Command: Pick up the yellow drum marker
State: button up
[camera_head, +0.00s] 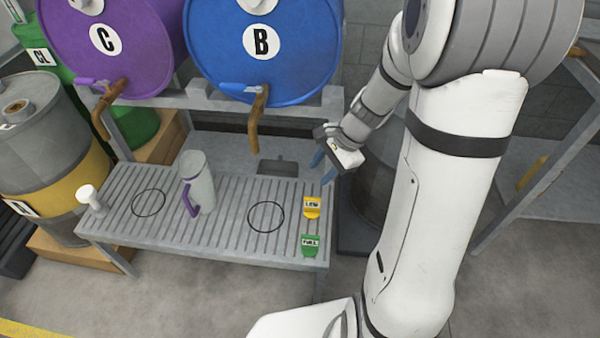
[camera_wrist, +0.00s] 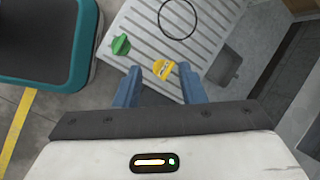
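The yellow drum marker (camera_head: 312,207), labelled LOW, stands on the slatted grey rack near its right edge. A green marker (camera_head: 310,245), labelled FULL, stands just in front of it. My gripper (camera_head: 324,165) is above and behind the yellow marker, beside the rack's right edge. In the wrist view my gripper (camera_wrist: 160,84) has its two blue fingers spread wide. The yellow marker (camera_wrist: 163,69) appears between and beyond the fingertips, apart from them. The green marker (camera_wrist: 121,45) is to its left. Nothing is held.
A grey jug with a purple handle (camera_head: 202,185) stands on the rack (camera_head: 225,218), between two black circles. A white knobbed piece (camera_head: 91,199) is at its left end. Purple drum C (camera_head: 130,60) and blue drum B (camera_head: 290,75) lie behind, their brown taps overhanging.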

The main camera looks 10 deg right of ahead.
aim_at(304, 210)
jog(key=w+d+f+m+b, duration=0.1)
jog(key=f+m+b, duration=0.1)
jog(key=f, duration=0.4)
jog(key=w+d+f+m+b, duration=0.1)
jog(key=w+f+m+b, duration=0.1)
jog(key=f, duration=0.4)
jog(key=w+d+f+m+y+b, duration=0.1)
jog(key=w+f+m+b, duration=0.1)
jog(key=f, duration=0.4)
jog(key=shift+d+m+t, duration=0.4)
jog(key=shift+m, duration=0.4)
jog(key=b+x, duration=0.1)
jog(key=x, duration=0.1)
jog(key=shift+w+f, duration=0.15)
jog(key=shift+f, duration=0.15)
jog(key=b+x, duration=0.1)
jog(key=x, duration=0.1)
jog(key=b+x, duration=0.1)
jog(key=x, duration=0.2)
jog(key=shift+w+a+f+b, duration=0.15)
jog(key=shift+w+a+b, duration=0.1)
jog(key=shift+a+b, duration=0.1)
jog(key=shift+c, duration=0.4)
grip_shut()
